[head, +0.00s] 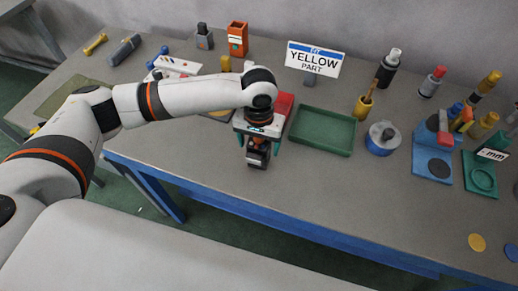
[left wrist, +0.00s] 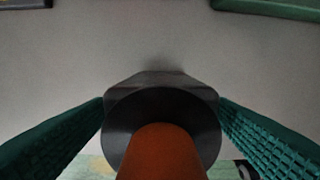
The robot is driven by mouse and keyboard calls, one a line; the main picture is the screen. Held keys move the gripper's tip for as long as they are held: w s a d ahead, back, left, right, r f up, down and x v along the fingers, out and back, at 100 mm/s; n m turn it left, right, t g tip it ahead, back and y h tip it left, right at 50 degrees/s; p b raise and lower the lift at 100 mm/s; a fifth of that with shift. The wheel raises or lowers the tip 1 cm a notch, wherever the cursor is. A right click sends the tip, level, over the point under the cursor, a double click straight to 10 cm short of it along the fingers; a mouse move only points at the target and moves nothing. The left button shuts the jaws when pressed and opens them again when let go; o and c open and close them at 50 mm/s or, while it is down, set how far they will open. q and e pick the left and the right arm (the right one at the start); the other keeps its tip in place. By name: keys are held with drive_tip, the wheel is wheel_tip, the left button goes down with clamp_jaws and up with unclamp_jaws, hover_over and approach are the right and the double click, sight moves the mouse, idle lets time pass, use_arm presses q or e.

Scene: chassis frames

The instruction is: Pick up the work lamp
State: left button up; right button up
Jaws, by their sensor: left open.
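The work lamp appears to be the dark object (head: 258,158) under my left gripper in the head view, near the table's front edge. In the left wrist view it shows as a dark body with a round collar (left wrist: 160,95) and an orange-brown cylinder (left wrist: 160,155) pointing towards the camera. My left gripper (head: 259,149) is open, pointing down over it. In the left wrist view its green ribbed fingers (left wrist: 160,103) stand on either side of the lamp; I cannot tell whether they touch it. The gripper hides the lamp's upper part in the head view. My right gripper is not in view.
A green tray (head: 322,131) lies just right of the lamp, with a red box (head: 285,104) behind the gripper. A "YELLOW PART" sign (head: 315,58) stands behind the tray. A blue round container (head: 382,140) and several tools stand further right. The table front is mostly clear.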

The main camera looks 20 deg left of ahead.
use_arm(q)
drive_tip(key=c, duration=1.2)
drive_tip(key=shift+c, duration=0.3)
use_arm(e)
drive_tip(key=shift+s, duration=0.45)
use_arm(q)
drive_tip(key=shift+r, duration=0.1)
